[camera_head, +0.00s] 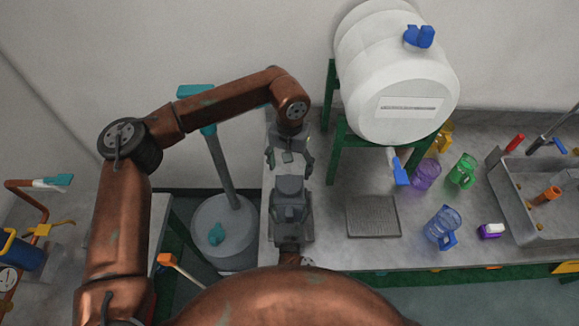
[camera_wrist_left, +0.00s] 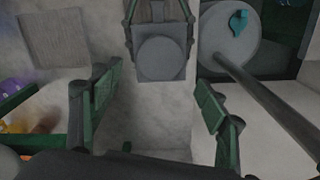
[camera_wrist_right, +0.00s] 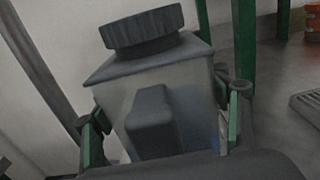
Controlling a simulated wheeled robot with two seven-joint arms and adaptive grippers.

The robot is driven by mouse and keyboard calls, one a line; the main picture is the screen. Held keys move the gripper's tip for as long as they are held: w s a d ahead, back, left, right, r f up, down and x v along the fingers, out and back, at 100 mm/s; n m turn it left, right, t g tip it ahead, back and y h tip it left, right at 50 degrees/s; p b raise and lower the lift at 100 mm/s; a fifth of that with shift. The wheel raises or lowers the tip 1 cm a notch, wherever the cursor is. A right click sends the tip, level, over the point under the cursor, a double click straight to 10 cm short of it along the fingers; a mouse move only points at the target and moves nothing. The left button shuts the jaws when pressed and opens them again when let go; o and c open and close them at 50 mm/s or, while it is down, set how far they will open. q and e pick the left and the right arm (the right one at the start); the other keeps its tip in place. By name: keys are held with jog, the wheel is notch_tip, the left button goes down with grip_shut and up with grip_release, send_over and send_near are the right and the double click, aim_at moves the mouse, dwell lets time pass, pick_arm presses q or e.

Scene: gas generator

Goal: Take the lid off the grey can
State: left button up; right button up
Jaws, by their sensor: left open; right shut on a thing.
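The grey can (camera_head: 291,228) is a boxy can with a dark round ribbed lid (camera_wrist_right: 143,27) on its top. My right gripper (camera_wrist_right: 170,130) is shut around the can body, with a finger on each side. The can is slightly tilted in the right wrist view. My left gripper (camera_head: 289,163) is open and empty, just beyond the can in the head view. In the left wrist view, the lid (camera_wrist_left: 162,58) shows between and beyond the open left fingers (camera_wrist_left: 157,97). The left fingers are apart from the lid.
A white barrel (camera_head: 395,85) with blue taps stands on a green frame at the counter's back. A drip mat (camera_head: 373,216), coloured cups (camera_head: 440,226) and a sink (camera_head: 525,205) lie to the right. A round grey drum (camera_head: 225,240) with a post beside it stands left.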

aim_at(290, 184)
pick_arm(q)
jog(key=shift+f+m, duration=0.15)
jog(key=shift+m, duration=0.25)
jog(key=shift+f, duration=3.85)
jog(key=shift+c, duration=0.4)
